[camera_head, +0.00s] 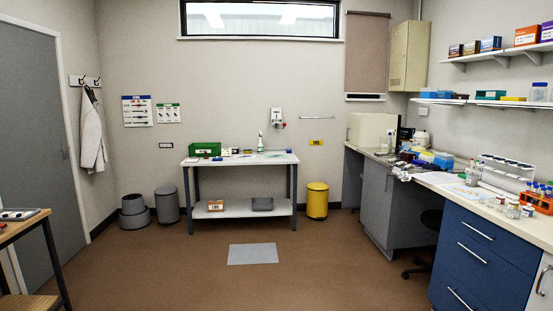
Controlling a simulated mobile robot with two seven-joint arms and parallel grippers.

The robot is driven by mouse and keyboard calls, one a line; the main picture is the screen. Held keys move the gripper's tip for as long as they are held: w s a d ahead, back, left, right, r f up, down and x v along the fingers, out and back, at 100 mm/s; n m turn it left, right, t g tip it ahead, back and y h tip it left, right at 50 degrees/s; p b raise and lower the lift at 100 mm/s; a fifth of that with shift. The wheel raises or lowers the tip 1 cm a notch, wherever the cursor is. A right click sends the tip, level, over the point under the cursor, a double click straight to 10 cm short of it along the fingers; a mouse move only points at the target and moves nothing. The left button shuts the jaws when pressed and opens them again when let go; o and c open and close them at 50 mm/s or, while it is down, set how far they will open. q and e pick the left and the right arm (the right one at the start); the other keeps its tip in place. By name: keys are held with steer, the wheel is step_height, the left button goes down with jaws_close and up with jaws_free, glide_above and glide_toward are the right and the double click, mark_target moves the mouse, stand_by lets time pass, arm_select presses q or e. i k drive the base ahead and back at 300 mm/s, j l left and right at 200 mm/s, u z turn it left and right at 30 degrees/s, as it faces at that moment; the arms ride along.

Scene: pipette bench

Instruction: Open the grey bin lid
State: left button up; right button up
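A grey cylindrical bin (168,206) stands on the floor against the back wall, left of the white-topped bench. Its top looks covered by a grey lid (166,190), which appears closed. The bin is far off across the room and small in view. Neither of my grippers is in view.
A round grey stepped object (135,214) stands left of the bin. The bench (240,160) is to its right, with a yellow bin (317,201) beyond. A grey mat (252,254) lies on mostly clear brown floor (190,270). A wooden table (22,226) and blue drawers (478,250) flank the sides.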

mark_target(165, 190)
steer(key=i+j+u, duration=0.1)
steer(key=i, duration=0.35)
steer(key=i+j+u, duration=0.1)
steer(key=i+j, duration=0.2)
steer(key=i, duration=0.15)
steer(key=i+j+u, duration=0.1)
steer(key=i, duration=0.35)
steer(key=i+j+z, duration=0.2)
steer(key=i, duration=1.1)
steer(key=i+l, duration=0.1)
steer(key=i, duration=0.55)
steer(key=i+u, duration=0.1)
steer(key=i, duration=0.55)
steer(key=i+u, duration=0.4)
steer(key=i, duration=0.15)
steer(key=i+l+u, duration=0.15)
steer(key=i+u, duration=0.2)
steer(key=i, duration=0.2)
steer(key=i+u, duration=0.45)
steer(key=i, duration=0.8)
steer(key=i+j+z, duration=0.25)
steer(key=i, duration=0.25)
steer(key=i+j+z, duration=0.3)
steer(key=i, duration=0.25)
